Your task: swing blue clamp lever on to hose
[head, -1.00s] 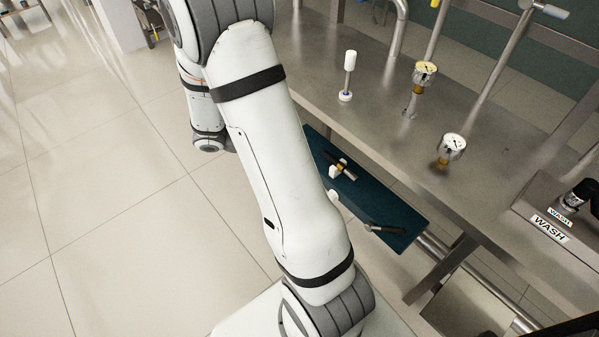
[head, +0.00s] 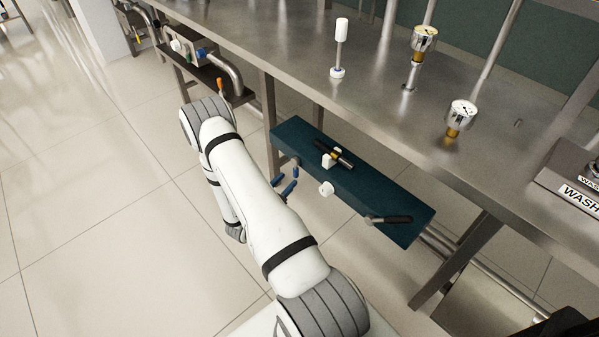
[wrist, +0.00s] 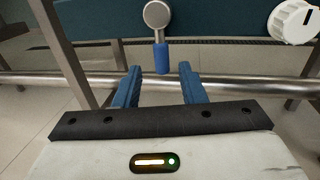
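The blue clamp lever (wrist: 162,59) hangs down from a round grey pivot (wrist: 157,15) on the teal panel in the wrist view. My gripper (wrist: 159,70) is open, with its two blue fingers apart. The lever's lower end shows between the fingertips, with gaps on both sides and no visible contact. In the head view my gripper (head: 284,183) is small, low in front of the panel's left part, with blue pieces close together. I cannot make out the hose there with certainty.
The teal panel (head: 365,190) carries a white knob (head: 327,188), also in the wrist view (wrist: 293,20), and black handles. A steel bench (head: 380,105) with gauges stands above and behind it. A steel rail (wrist: 225,84) crosses below the lever. Open floor lies left.

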